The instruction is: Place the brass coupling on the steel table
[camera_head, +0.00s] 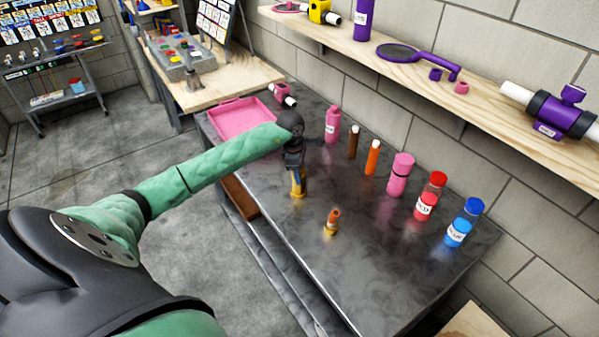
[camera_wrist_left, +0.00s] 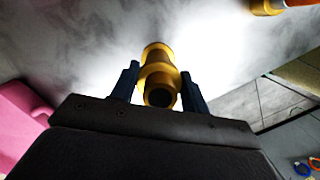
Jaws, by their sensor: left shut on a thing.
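The brass coupling (camera_head: 298,186) is a gold-coloured fitting held upright between the dark fingers of my left gripper (camera_head: 296,166). It is at or just above the steel table (camera_head: 350,270); I cannot tell whether its base touches. In the left wrist view the coupling (camera_wrist_left: 157,66) sits between the two blue-black fingers, its round open end facing the camera. My left gripper is shut on it. My right gripper is in neither view.
A brass fitting with a copper-orange top (camera_head: 332,221) stands close to the right. A pink tray (camera_head: 240,119) is at the table's far left. Bottles and tubes, including a pink bottle (camera_head: 332,124) and a blue-capped bottle (camera_head: 463,222), line the wall side. The table's front is clear.

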